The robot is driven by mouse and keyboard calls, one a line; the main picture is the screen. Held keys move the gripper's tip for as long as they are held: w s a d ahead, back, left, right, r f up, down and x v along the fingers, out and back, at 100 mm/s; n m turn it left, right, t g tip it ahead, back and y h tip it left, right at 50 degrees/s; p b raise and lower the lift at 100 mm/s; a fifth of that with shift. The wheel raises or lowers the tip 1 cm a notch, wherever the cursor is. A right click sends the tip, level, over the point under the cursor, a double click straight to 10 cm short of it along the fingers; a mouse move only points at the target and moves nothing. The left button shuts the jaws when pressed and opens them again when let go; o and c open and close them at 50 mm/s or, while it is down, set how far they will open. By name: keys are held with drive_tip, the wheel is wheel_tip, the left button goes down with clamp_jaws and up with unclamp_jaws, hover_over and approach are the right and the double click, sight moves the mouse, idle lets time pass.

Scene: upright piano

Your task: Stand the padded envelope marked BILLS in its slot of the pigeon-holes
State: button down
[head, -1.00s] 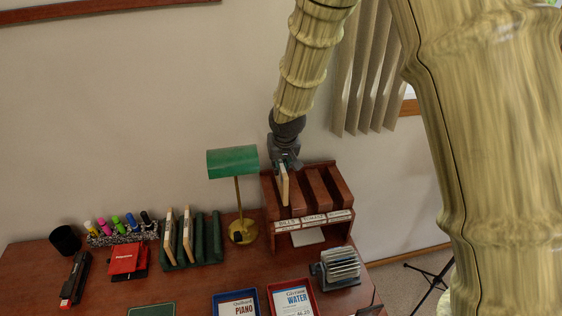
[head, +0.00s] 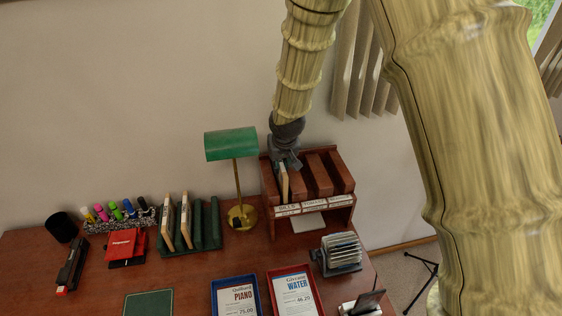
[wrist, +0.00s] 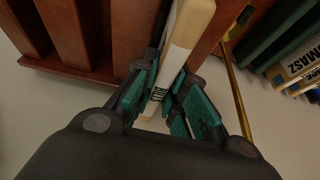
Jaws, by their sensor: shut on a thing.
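The padded envelope (head: 284,186) is cream-coloured and upright; in the wrist view (wrist: 186,28) part of its dark lettering shows between the fingers. My gripper (head: 284,163) is shut on its upper part. The envelope is at the leftmost slot of the brown wooden pigeon-holes (head: 344,172), above the label that appears to read BILLS (head: 287,210). Its lower end is behind the front label strip; I cannot tell whether it touches the slot floor. In the wrist view my gripper (wrist: 163,95) has a finger on each side of it.
A green-shaded brass lamp (head: 232,145) stands close to the left of the pigeon-holes. A green rack (head: 206,232) with two envelopes is farther left. A blue tray (head: 258,297), a red tray (head: 269,285) and a grey card file (head: 339,252) lie in front.

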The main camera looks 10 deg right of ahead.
drive_tip(key=c, duration=1.4)
unclamp_jaws()
drive_tip(key=shift+o, duration=0.2)
drive_tip(key=shift+v, duration=5.95)
